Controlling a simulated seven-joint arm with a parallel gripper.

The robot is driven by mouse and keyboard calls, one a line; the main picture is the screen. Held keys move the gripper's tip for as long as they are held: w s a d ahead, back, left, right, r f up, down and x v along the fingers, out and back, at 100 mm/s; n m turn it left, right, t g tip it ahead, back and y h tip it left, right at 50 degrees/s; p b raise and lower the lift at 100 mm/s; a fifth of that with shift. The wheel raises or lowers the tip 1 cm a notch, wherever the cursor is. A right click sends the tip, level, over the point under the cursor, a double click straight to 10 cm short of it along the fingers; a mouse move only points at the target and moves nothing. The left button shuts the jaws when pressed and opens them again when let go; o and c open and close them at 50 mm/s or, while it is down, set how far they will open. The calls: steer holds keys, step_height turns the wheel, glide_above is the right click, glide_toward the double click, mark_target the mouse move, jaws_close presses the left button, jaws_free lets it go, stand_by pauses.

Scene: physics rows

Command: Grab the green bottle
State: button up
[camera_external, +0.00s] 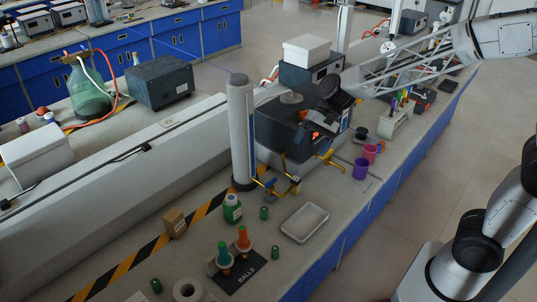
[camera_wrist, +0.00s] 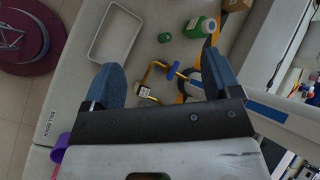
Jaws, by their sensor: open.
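A green bottle (camera_external: 232,212) with a white cap and pale label stands on the bench near the base of a white column, beside the black-and-yellow tape. In the wrist view the green bottle (camera_wrist: 194,28) shows near the top, right of centre, beyond my fingers. My gripper (camera_wrist: 162,72) is open, with its two blue fingers wide apart and nothing held between them. In the external view my arm reaches in from the upper right, and its end is above the bench behind the bottle, well apart from it.
Yellow pipework with a blue handle (camera_external: 271,183) juts out beside the white column (camera_external: 241,130), and shows between my fingers in the wrist view. A small green cylinder (camera_external: 264,213) and a white tray (camera_external: 290,231) lie right of the bottle. A cardboard box (camera_external: 174,223) stands left of it.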

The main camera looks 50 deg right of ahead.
steer(key=w+a+f+m+y, duration=0.35)
steer(key=w+a+f, duration=0.25)
steer(key=w+f, duration=0.25)
steer(key=m+y, duration=0.2)
steer(key=m, duration=0.4)
glide_toward(232, 204)
step_height(232, 204, down, 3)
steer(key=w, duration=0.2)
steer(key=shift+a+f, duration=0.15)
steer(key=shift+a, duration=0.15)
steer(key=shift+a, duration=0.1)
steer(key=shift+x, duration=1.2)
steer(key=shift+a, duration=0.15)
steer(key=shift+x, duration=2.45)
steer(key=shift+s, duration=0.15)
steer(key=shift+c, duration=0.3)
